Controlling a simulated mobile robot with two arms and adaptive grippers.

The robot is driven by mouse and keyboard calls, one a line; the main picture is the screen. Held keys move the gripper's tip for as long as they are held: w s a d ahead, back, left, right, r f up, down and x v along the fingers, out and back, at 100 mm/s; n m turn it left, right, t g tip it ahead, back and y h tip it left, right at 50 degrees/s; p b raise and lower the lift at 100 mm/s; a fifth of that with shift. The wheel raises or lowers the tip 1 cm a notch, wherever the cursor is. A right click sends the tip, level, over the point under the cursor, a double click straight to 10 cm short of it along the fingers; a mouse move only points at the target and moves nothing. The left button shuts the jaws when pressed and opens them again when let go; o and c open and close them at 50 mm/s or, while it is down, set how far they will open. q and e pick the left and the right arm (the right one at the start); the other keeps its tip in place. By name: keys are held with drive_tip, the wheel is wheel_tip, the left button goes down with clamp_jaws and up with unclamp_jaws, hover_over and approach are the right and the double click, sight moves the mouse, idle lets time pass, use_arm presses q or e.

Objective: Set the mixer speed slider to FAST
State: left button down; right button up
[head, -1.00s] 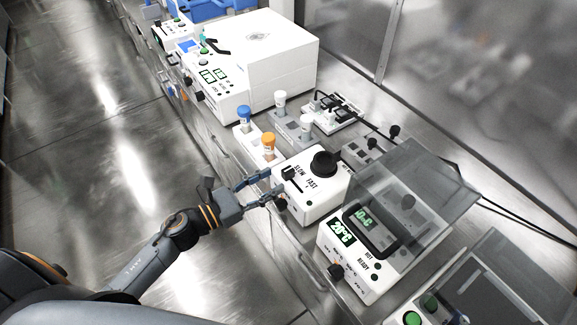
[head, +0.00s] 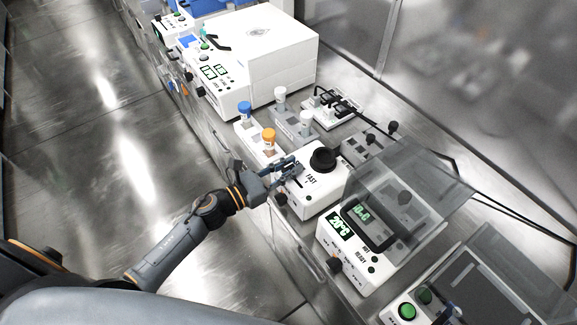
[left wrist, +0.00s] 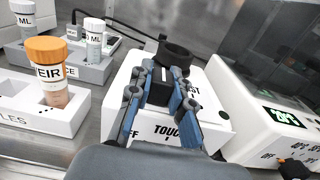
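The mixer (head: 306,194) is a white box with a black round cup on top, among the devices on the bench; it also shows in the left wrist view (left wrist: 125,92). Its FAST label shows in the head view; the SLOW label is covered by my left gripper (head: 294,170). In the left wrist view the gripper's blue-grey fingers (left wrist: 168,92) are over the mixer's top, apart, with a small dark part between them that may be the slider knob. I cannot tell whether they touch it. The slider's setting is hidden. My right gripper is not in view.
An orange-capped tube (head: 268,139) and a blue-capped tube (head: 245,111) stand in a white rack left of the mixer. A heater showing 20°C (head: 340,227) with a clear lid stands to its right. A large white device (head: 262,55) is farther back.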

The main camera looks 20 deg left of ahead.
sight(298, 189)
use_arm(q)
drive_tip(key=shift+s+d+b, duration=0.3)
drive_tip(key=shift+s+d, duration=0.55)
drive_tip(key=shift+d, duration=0.25)
drive_tip(key=shift+s+d+b, duration=0.25)
drive_tip(key=shift+s+d, duration=0.6)
drive_tip(key=shift+d, duration=0.25)
drive_tip(key=shift+a, duration=0.1)
drive_tip(key=c, duration=1.2)
unclamp_jaws()
drive_tip(key=shift+s, duration=0.1)
drive_tip(key=shift+s+a+f, duration=0.1)
drive_tip(key=shift+s+a, duration=0.15)
drive_tip(key=v, duration=1.1)
